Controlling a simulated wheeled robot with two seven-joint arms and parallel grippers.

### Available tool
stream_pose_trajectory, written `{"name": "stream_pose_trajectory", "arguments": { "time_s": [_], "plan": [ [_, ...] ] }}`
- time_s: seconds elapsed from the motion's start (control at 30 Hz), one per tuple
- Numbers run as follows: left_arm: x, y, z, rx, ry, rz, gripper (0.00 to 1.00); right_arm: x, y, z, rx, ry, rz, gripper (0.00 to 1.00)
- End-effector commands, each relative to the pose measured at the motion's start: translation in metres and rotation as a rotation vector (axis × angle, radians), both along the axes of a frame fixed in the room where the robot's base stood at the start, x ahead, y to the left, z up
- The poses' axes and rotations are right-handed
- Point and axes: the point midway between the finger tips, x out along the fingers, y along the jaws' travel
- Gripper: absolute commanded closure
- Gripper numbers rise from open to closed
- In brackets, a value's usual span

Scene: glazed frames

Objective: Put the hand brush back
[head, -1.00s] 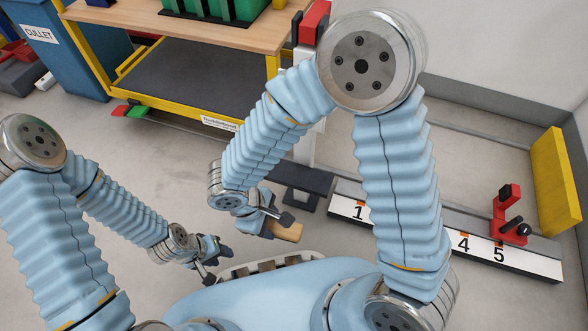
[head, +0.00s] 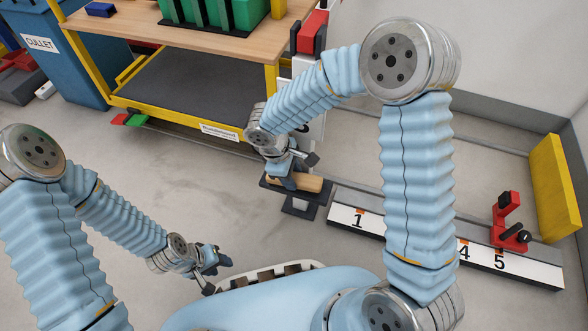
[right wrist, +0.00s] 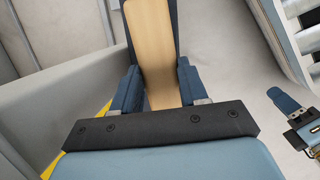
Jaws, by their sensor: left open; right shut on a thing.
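The hand brush (head: 312,183) has a pale wooden body; it also shows in the right wrist view (right wrist: 150,45), running away from me between the fingers. My right gripper (head: 296,170) is shut on it. In the head view the brush appears over a dark flat plate (head: 298,208) at the foot of a light post. I cannot tell whether brush and plate touch. The brush's underside is hidden. My left gripper (head: 217,268) is open and empty, low at the left, away from the brush.
A yellow-framed workbench (head: 190,100) with a grey lower shelf stands behind. A numbered white rail (head: 400,235) with a red clamp (head: 508,225) runs right of the plate. A yellow panel (head: 556,187) stands at the far right. Open floor lies left of the plate.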

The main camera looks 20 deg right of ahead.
Motion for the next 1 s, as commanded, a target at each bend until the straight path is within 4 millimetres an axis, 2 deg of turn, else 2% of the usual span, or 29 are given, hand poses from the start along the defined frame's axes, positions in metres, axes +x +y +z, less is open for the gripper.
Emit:
{"name": "stream_pose_trajectory", "arguments": {
  "time_s": [0.1, 0.3, 0.33, 0.47, 0.5, 0.8, 1.0],
  "plan": [
    [0.000, 0.000, -0.003, 0.000, 0.000, 0.000, 0.57, 0.011, -0.009, -0.002, -0.001, 0.001, -0.002, 1.00],
    [0.000, 0.000, -0.003, 0.000, -0.001, 0.000, 0.57, 0.012, -0.010, -0.001, -0.002, 0.001, 0.001, 1.00],
    [0.000, 0.000, -0.003, 0.000, -0.001, 0.000, 0.57, 0.012, -0.010, -0.001, -0.002, 0.001, 0.001, 0.53],
    [0.000, 0.000, -0.003, 0.000, -0.001, 0.000, 0.57, 0.012, -0.009, -0.001, -0.002, 0.001, 0.000, 0.33],
    [0.000, 0.000, -0.002, 0.000, -0.001, 0.000, 0.57, 0.012, -0.009, -0.001, -0.002, 0.001, 0.000, 0.31],
    [0.000, 0.000, -0.005, 0.000, -0.001, 0.000, 0.57, 0.012, -0.009, -0.005, -0.001, -0.001, -0.001, 0.31],
    [0.000, 0.000, 0.013, 0.000, 0.002, -0.001, 0.57, 0.013, 0.001, 0.039, -0.002, -0.005, 0.000, 0.31]
  ]
}}
